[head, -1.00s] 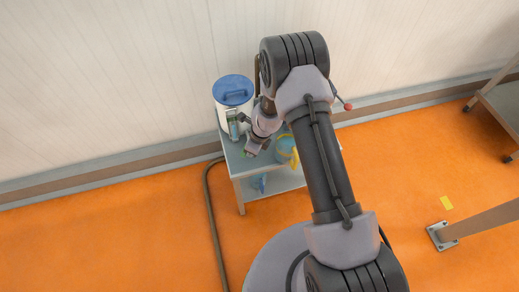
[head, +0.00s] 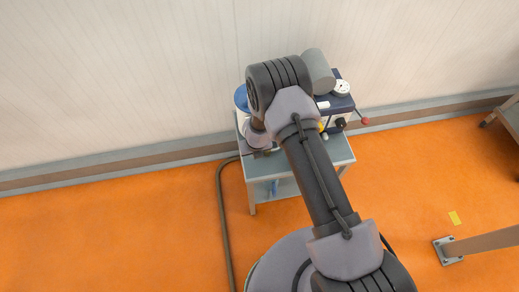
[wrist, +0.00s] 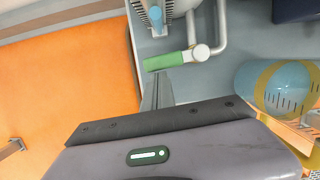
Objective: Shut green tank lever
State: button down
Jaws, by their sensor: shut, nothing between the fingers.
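The green lever (wrist: 166,61) shows in the wrist view as a short green handle running left from a white round cap (wrist: 201,52) on a bent grey pipe. My gripper (wrist: 158,88) is shut and empty, with its narrow fingertips right beside the lever's near side; I cannot tell whether they touch it. The white tank (wrist: 170,8) is at the top edge of the wrist view. In the head view its blue lid (head: 241,98) is mostly hidden behind my arm, and the lever is hidden there.
A blue-and-yellow rounded container (wrist: 275,87) lies right of my gripper. A grey table (head: 338,150) stands against the wall and holds a dark blue machine (head: 338,104) with a grey cylinder and a red-knobbed handle (head: 364,121). A hose runs along the floor at left.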

jog(key=shift+w+a+p, duration=0.25)
jog(key=shift+w+p, duration=0.05)
jog(key=shift+p, duration=0.1)
dwell(0.4)
